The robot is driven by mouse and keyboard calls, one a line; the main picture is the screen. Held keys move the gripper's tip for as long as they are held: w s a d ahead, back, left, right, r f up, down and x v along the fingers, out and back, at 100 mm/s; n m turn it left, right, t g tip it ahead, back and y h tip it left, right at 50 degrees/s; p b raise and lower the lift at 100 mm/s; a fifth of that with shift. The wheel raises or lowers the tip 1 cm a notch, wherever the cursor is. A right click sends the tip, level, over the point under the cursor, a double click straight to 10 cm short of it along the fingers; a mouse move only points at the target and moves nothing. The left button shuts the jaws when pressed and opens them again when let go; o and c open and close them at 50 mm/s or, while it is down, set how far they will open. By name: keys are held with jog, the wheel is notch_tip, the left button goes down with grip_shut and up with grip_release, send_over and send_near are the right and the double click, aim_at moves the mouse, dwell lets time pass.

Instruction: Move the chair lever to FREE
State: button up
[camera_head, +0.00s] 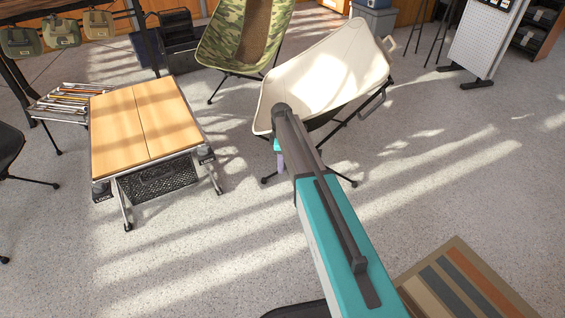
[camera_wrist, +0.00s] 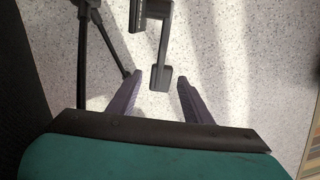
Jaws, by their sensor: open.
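The cream chair (camera_head: 325,72) stands on the floor beyond my arm in the head view. In the wrist view a dark grey lever (camera_wrist: 160,77) with a flat paddle end hangs from a dark bracket (camera_wrist: 137,15). My gripper (camera_wrist: 160,84) is open, with one purple-grey finger on each side of the paddle and visible gaps between. I cannot tell the paddle's depth relative to the fingertips, and no FREE marking is readable. In the head view my gripper (camera_head: 279,158) is partly hidden by my arm, at the chair's lower left.
A wood-topped table (camera_head: 145,118) stands to the left, and a camouflage chair (camera_head: 225,35) is behind. A black chair leg (camera_wrist: 108,40) runs beside the left finger in the wrist view. A striped mat (camera_head: 465,285) lies at lower right. The floor (camera_head: 455,165) to the right is clear.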

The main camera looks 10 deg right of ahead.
jog(key=shift+c, duration=0.4)
jog(key=c, duration=0.8)
jog(key=shift+d+r, duration=0.1)
jog(key=shift+r, duration=0.1)
jog(key=r+y+p, duration=0.1)
jog(key=y+p, duration=0.1)
jog(key=p, duration=0.1)
jog(key=shift+d+r+t, duration=0.3)
jog(key=shift+d+r, duration=0.05)
jog(key=shift+s+d+r+y+p, duration=0.1)
jog(key=shift+d+r+y+p, duration=0.35)
jog(key=shift+r+y+p, duration=0.55)
jog(key=shift+s+d+r+t+y+p, duration=0.1)
jog(key=shift+d+r+t+y+p, duration=0.15)
jog(key=shift+d+y, duration=0.35)
jog(key=shift+s+d+r+t+y+p, duration=0.15)
jog(key=shift+d+r+t+y, duration=0.2)
jog(key=shift+y, duration=0.5)
jog(key=shift+s+d+r+t+y+p, duration=0.1)
jog(key=shift+d+r+t+y+p, duration=0.15)
jog(key=shift+d+y, duration=0.35)
jog(key=shift+a, duration=0.15)
